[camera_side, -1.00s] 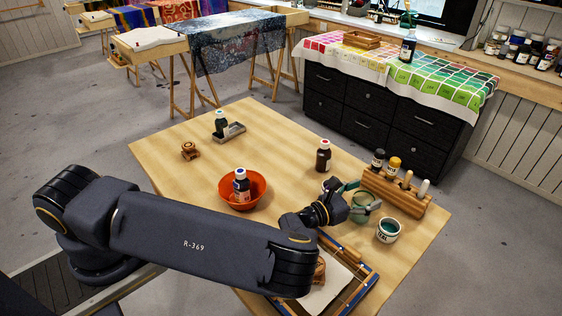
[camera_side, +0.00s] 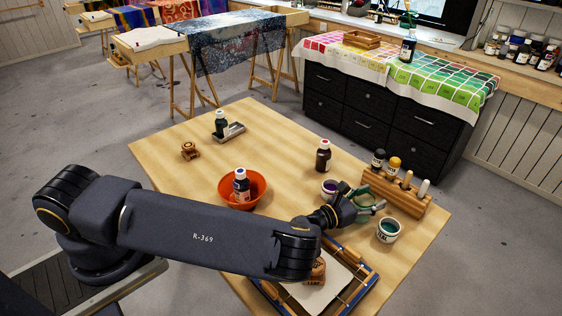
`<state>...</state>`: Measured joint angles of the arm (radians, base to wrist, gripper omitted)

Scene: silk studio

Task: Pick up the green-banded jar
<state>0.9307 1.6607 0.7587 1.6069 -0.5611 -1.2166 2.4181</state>
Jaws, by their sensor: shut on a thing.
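The green-banded jar (camera_side: 366,202) is at the right of the table, in front of the wooden rack, mostly covered by my gripper. My gripper (camera_side: 363,199) reaches it from the left and is shut on it, its fingers at the jar's sides. Its contact with the table is hidden, so I cannot tell whether it is lifted. A purple-topped jar (camera_side: 329,188) stands just left of my gripper. A white jar with teal contents (camera_side: 388,230) stands to the right.
A wooden rack (camera_side: 405,200) with several bottles stands behind the jar. A dark bottle (camera_side: 323,157) is behind my gripper. An orange bowl (camera_side: 228,200) holds a bottle (camera_side: 241,186). A framed screen (camera_side: 366,280) lies at the front.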

